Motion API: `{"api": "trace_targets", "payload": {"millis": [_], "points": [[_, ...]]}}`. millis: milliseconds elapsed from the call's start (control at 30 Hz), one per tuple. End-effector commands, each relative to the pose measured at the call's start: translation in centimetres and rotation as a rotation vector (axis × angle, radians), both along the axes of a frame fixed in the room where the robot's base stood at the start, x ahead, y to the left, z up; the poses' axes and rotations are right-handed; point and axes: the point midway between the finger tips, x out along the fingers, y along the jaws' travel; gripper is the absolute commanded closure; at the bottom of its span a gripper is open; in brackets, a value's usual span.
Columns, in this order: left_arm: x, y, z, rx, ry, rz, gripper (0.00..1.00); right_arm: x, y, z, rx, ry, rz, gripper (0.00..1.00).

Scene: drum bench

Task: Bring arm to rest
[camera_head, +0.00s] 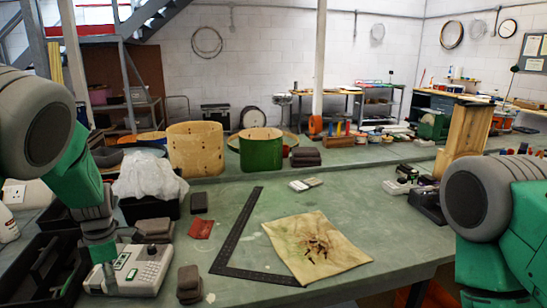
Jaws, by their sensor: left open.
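My left arm (75,165) comes in at the left edge and hangs down over the bench. My left gripper (108,277) is low at the left, open, with its fingers small and partly lost against a pale keypad device (145,270). I cannot tell whether it touches the device. My right arm (490,205) fills the lower right corner. Its gripper is outside the view.
The green bench (340,195) carries a black square (230,245), a stained cloth (315,247), dark blocks (189,284) and a black tray (45,268). A plastic bag (148,178) and drum shells (260,150) stand behind.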

Motion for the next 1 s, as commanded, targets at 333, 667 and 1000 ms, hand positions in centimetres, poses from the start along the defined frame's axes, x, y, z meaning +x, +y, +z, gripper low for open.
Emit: {"api": "trace_targets", "payload": {"millis": [333,667,1000], "points": [[-9.9,1.1,-10.0,0.06,0.097,-0.494,0.54,-0.1,0.0,0.0,0.0,0.001,0.0,0.6],[-29.0,-3.6,-18.1,-0.008,0.178,-1.54,0.54,-0.1,0.0,0.0,0.0,0.001,0.0,0.6],[-38.4,-9.9,-18.2,-0.074,0.037,-2.194,0.54,0.0,0.0,-1.7,0.0,0.0,0.0,0.6]]}}
